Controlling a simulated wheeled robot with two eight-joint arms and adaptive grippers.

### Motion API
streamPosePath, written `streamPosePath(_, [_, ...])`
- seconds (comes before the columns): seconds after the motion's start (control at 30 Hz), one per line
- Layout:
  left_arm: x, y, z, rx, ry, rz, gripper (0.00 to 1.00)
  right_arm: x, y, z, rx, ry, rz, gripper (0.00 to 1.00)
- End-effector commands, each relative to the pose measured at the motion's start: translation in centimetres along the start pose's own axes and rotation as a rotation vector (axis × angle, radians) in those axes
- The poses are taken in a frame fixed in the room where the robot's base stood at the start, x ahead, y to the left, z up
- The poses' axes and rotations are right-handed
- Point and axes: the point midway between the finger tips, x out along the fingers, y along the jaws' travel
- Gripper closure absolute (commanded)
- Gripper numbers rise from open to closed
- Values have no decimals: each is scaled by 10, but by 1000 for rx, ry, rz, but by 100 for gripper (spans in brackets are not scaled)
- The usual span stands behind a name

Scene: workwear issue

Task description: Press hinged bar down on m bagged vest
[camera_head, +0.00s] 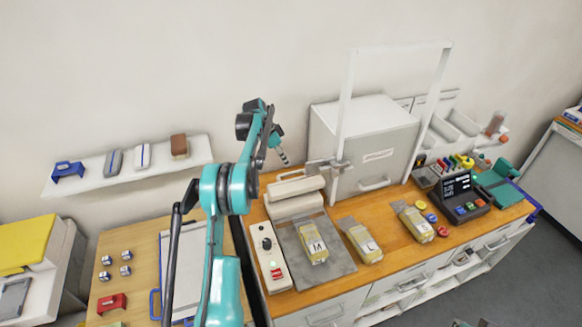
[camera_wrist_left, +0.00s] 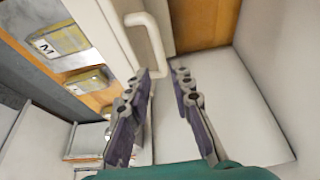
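The M bagged vest (camera_head: 314,246), a clear bag with yellowish contents and an M label, lies on a grey plate (camera_head: 342,262) in front of the sealer. The cream hinged bar (camera_head: 297,187) seems raised above the sealer's pale base (camera_head: 298,207). My left gripper (camera_head: 285,158) is above and behind the bar, apart from it. In the left wrist view its fingers (camera_wrist_left: 160,88) are spread and empty, with a white handle (camera_wrist_left: 152,42) just beyond them. The M bag (camera_wrist_left: 60,40) shows there at upper left. My right gripper is not seen.
L bag (camera_head: 362,241) and S bag (camera_head: 415,222) lie to the right. A control box (camera_head: 270,262) with a knob and red switch stands left of the plate. A tall white frame (camera_head: 345,110) and white cabinet (camera_head: 365,140) stand behind. A shelf (camera_head: 130,170) hangs at left.

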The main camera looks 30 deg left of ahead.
Motion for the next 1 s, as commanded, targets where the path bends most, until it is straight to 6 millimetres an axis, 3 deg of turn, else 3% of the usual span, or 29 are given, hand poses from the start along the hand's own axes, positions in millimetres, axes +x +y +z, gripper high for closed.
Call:
streamPosePath(0.3, [52, 0, -1, 1, 0, 0, 78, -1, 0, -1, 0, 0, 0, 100])
streamPosePath(0.43, [65, 0, -1, -1, 0, -1, 78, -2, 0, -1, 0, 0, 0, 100])
streamPosePath(0.77, [70, 0, -1, -1, 0, -1, 78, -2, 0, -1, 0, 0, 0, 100])
streamPosePath(0.87, [70, 0, -1, -1, 0, -1, 99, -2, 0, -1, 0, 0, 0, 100])
streamPosePath(1.0, [70, 0, -1, -1, 0, -1, 100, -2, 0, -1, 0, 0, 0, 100])
